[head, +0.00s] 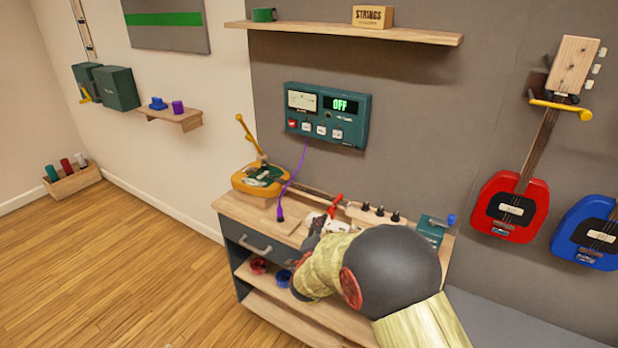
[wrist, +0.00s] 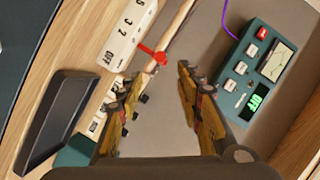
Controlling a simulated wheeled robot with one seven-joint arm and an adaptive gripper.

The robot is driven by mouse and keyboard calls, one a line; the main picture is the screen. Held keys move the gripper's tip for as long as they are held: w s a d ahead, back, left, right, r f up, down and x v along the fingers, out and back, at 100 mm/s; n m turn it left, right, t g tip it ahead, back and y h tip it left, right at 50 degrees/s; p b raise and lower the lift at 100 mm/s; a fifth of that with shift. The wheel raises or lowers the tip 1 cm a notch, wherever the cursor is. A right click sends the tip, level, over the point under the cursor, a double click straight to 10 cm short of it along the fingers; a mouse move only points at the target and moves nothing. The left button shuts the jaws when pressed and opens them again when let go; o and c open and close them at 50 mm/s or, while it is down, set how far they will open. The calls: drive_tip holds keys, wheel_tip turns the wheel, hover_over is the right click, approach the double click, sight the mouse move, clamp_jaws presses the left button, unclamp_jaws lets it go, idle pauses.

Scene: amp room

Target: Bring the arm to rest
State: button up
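My arm reaches over the wooden workbench (head: 229,206), and its links hide much of the bench's right part. My gripper (wrist: 160,78) shows in the wrist view with its two fingers spread apart and nothing between them. In the head view it is mostly hidden behind my own arm. Beyond the fingertips is a red pointer (wrist: 150,53) beside a white panel (wrist: 128,30) marked OFF and with numbers. The pointer appears apart from the fingers. The red piece also shows in the head view (head: 336,204).
A teal wall unit (head: 326,116) reads OFF; a purple cable (head: 294,176) hangs from it to the bench. A yellow guitar body (head: 262,180) lies at the bench's left. A shelf (head: 350,33) is above. Red (head: 510,205) and blue (head: 590,233) guitars hang right.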

drive_tip(key=s+a+f+n+g+y, duration=0.2)
drive_tip(key=a+f+n, duration=0.1)
drive_tip(key=f, duration=0.2)
drive_tip(key=s+a+f+n+g+y, duration=0.2)
drive_tip(key=s+a+f, duration=0.1)
drive_tip(key=f, duration=0.2)
drive_tip(key=s+a+n+g+y, duration=0.3)
drive_tip(key=s+n+g, duration=0.15)
drive_tip(key=s, duration=0.65)
drive_tip(key=s+d+r+n+g, duration=0.1)
drive_tip(key=s+d+r+n, duration=0.1)
drive_tip(key=s+d+r, duration=0.45)
drive_tip(key=s+d+r+n+g+h, duration=0.15)
drive_tip(key=s+r, duration=0.25)
drive_tip(key=s, duration=0.6)
drive_tip(key=s+d+r+n+g, duration=0.25)
drive_tip(key=s+r, duration=0.25)
drive_tip(key=s, duration=0.3)
drive_tip(key=s+d+r+t, duration=0.4)
drive_tip(key=s+d+r, duration=0.1)
drive_tip(key=r, duration=0.5)
drive_tip(key=shift+s+d+h, duration=0.2)
drive_tip(key=shift+d+h, duration=0.25)
drive_tip(key=shift+d, duration=0.05)
